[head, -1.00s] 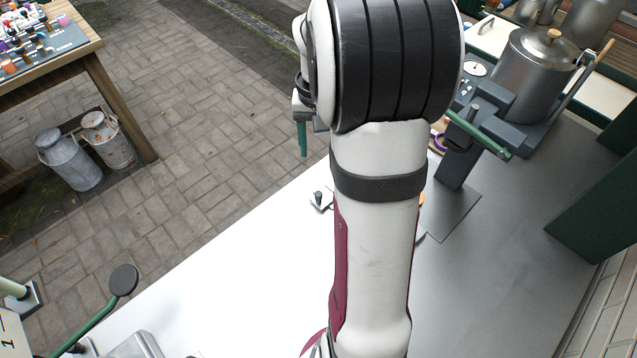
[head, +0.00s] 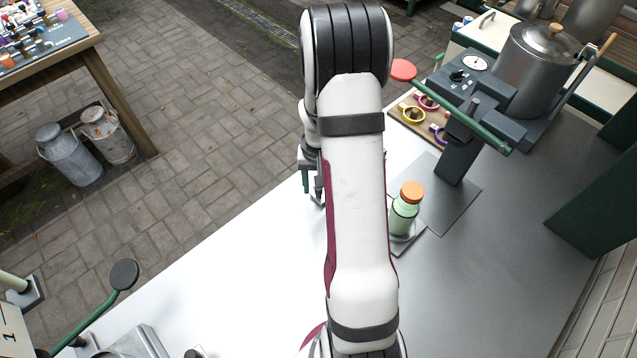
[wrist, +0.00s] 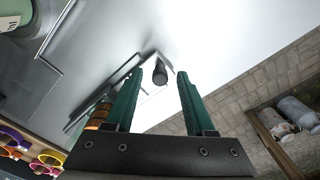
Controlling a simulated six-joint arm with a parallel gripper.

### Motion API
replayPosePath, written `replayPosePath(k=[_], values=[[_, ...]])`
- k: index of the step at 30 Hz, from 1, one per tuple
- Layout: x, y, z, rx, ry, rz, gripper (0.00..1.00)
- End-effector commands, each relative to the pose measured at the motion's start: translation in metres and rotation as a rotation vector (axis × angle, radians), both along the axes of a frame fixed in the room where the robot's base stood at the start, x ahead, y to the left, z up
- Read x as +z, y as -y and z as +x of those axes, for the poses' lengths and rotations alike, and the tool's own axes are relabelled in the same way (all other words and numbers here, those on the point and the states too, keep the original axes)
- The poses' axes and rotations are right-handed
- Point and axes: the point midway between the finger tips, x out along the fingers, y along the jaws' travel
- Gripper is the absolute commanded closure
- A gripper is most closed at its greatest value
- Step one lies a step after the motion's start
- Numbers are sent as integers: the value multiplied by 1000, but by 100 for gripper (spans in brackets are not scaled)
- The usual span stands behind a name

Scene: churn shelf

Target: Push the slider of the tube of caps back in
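A dark rounded knob (wrist: 160,73), which looks like the slider's handle, stands on a pale metal part in the wrist view. A stack of brown-orange caps (wrist: 101,113) shows beside my left finger, partly hidden by it; how it joins the knob is unclear. My gripper (wrist: 160,82) has its two green fingers apart with nothing between them at their near part. The knob shows in the gap at the tips; I cannot tell whether they touch it. In the head view my arm hides most of this spot, and only a green finger (head: 306,181) shows.
A green bottle with an orange cap (head: 404,210) stands on a small plate right of my arm. Behind it are a board of coloured rings (head: 411,115), a machine with a red-ended green lever (head: 455,105) and a metal pot (head: 535,70). White counter (head: 225,265) is clear at left.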

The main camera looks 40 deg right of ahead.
Motion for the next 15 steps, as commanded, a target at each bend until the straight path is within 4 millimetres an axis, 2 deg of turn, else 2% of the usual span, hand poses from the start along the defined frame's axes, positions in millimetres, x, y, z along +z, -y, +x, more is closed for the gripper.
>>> replayPosePath(k=[1,6,9,15], values=[[0,0,0,0,0,0,54],[0,0,0,0,0,0,85],[0,0,0,0,0,0,100],[1,0,0,0,0,0,100]])
